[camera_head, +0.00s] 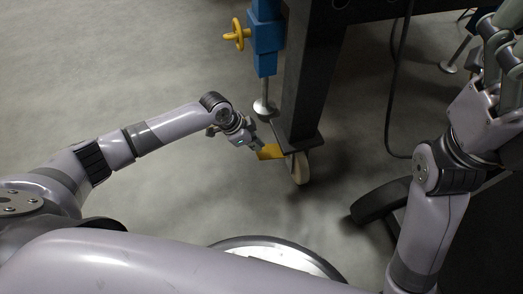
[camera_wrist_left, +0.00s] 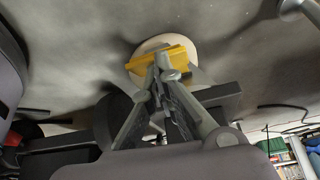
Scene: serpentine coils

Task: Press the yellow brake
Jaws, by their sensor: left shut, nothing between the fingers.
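The yellow brake (camera_head: 270,152) is a small flat pedal on the caster wheel (camera_head: 299,168) under the dark table leg. My left gripper (camera_head: 257,146) is shut and empty, with its fingertips right at the brake in the head view. In the left wrist view, the closed fingertips (camera_wrist_left: 163,62) overlap the yellow brake (camera_wrist_left: 180,56), with the pale wheel (camera_wrist_left: 150,46) around it. I cannot tell whether they touch. My right arm is at the right of the head view; its fingers are not clearly seen.
The dark table leg (camera_head: 311,80) rises above the wheel. A blue jack with a yellow handwheel (camera_head: 237,35) and a metal foot (camera_head: 264,107) stands beside it. A black cable (camera_head: 391,100) hangs to the right. The grey floor to the left is clear.

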